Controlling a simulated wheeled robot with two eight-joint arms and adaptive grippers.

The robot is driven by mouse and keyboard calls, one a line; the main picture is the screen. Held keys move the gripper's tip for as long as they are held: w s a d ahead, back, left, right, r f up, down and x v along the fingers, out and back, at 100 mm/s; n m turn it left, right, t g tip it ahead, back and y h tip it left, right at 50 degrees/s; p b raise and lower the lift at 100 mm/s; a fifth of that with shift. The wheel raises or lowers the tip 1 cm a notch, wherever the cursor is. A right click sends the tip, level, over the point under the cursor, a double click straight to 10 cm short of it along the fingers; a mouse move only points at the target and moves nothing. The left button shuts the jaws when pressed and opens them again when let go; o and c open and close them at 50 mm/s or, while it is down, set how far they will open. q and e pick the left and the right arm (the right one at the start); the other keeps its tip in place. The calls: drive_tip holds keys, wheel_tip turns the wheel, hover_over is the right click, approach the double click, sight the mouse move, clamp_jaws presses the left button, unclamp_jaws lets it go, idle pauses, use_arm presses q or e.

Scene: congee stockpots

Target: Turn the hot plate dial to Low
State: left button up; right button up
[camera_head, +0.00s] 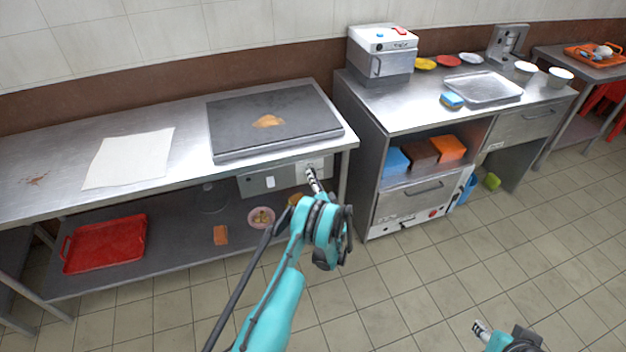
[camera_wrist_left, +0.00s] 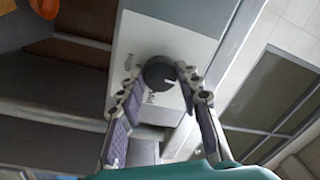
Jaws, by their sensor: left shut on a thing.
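The hot plate (camera_head: 230,125) is a dark flat slab on the steel table, with a light control panel (camera_head: 257,184) on its front. In the left wrist view the round black dial (camera_wrist_left: 158,73) shows on the pale panel, with a short white mark toward the right. Printed labels lie to its left and below; the lower one looks like "Med". No "Low" label can be read. My left gripper (camera_head: 312,178) reaches the panel's right part. Its two fingers (camera_wrist_left: 158,80) are shut on the dial from both sides. My right gripper (camera_head: 481,329) is far from the hot plate, low at the right.
A brown stain (camera_head: 268,121) lies on the hot plate. A white cloth (camera_head: 130,158) lies left of it. The lower shelf holds a red tray (camera_head: 105,243), an orange block (camera_head: 221,235) and a pink bowl (camera_head: 261,218). A steel cabinet (camera_head: 425,110) stands to the right.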

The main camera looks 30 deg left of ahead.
use_arm(q)
drive_tip(key=shift+n, duration=0.5)
drive_tip(key=o, duration=1.2)
drive_tip(key=shift+a, duration=0.1)
drive_tip(key=shift+c, duration=0.2)
wheel_tip(320, 180, up, 9)
drive_tip(key=shift+s+f, duration=0.1)
drive_tip(key=shift+f, duration=0.05)
drive_tip(key=shift+r, duration=0.65)
